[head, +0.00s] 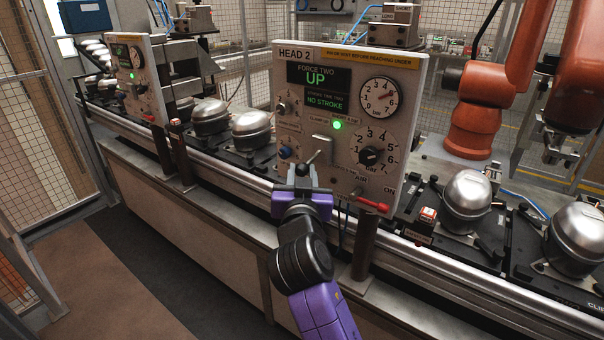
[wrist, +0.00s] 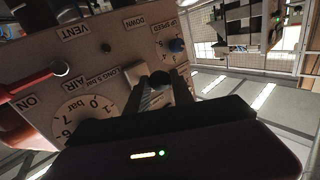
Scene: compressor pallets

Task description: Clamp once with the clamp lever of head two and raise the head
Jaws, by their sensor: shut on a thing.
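The HEAD 2 panel (head: 300,110) stands in the middle of the head view. Its display (head: 318,88) reads FORCE TWO, UP and NO STROKE. A green lamp (head: 337,125) is lit below it. The clamp lever (head: 314,157) juts from a pale plate at the panel's lower middle. My gripper (head: 304,178) is at the lever, its jaws shut on it. In the wrist view the panel is upside down, and the lever's dark round end (wrist: 160,78) shows between the fingers (wrist: 168,94). The lever's lower part is hidden by my gripper.
A red air handle (head: 370,204) sits right of my gripper, by the ON label. A pressure gauge (head: 380,98) and regulator knob (head: 371,156) are above it. A second panel (head: 137,75) stands left. Silver compressors (head: 466,196) sit along the conveyor; an orange robot arm (head: 475,125) stands behind.

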